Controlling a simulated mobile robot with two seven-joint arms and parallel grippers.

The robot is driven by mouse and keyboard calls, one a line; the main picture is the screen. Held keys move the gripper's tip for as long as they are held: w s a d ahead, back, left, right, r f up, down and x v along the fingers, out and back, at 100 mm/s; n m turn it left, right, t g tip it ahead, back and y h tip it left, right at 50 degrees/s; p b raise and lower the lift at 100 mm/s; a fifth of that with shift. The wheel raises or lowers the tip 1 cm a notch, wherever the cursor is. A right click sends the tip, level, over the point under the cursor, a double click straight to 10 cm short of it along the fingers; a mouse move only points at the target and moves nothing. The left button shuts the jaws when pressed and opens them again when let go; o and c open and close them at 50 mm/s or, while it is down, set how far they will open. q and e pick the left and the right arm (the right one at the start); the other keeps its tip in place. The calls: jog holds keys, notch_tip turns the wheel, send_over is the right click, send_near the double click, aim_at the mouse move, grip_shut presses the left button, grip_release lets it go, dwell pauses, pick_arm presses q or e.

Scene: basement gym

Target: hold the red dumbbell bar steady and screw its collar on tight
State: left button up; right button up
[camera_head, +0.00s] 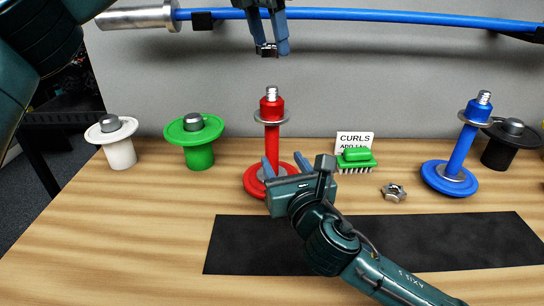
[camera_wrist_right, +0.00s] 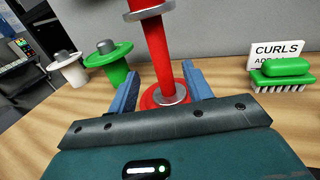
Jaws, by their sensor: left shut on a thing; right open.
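The red dumbbell bar (camera_head: 272,140) stands upright on its red base plate (camera_head: 252,181), with a bare silver threaded top. It also shows in the right wrist view (camera_wrist_right: 158,45). My left gripper (camera_head: 268,46) is shut on a small silver collar (camera_head: 267,51), straight above the bar's top and well apart from it. My right gripper (camera_head: 285,163) is low in front of the bar. It is open, and in the right wrist view its fingers (camera_wrist_right: 160,82) stand on both sides of the lower bar with gaps visible. Part of the base is hidden behind this gripper.
A blue dumbbell bar (camera_head: 462,140) and a loose silver star collar (camera_head: 394,193) are at right. A green brush (camera_head: 357,156) sits before a CURLS card (camera_head: 356,137). White (camera_head: 121,152) and green (camera_head: 199,155) flanged pieces stand left. A black mat (camera_head: 450,243) lies in front.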

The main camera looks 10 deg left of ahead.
aim_at(274, 147)
jog(key=x, duration=0.8)
jog(key=shift+w, duration=0.15)
grip_shut()
dwell(0.3)
jog(key=shift+f, duration=0.1)
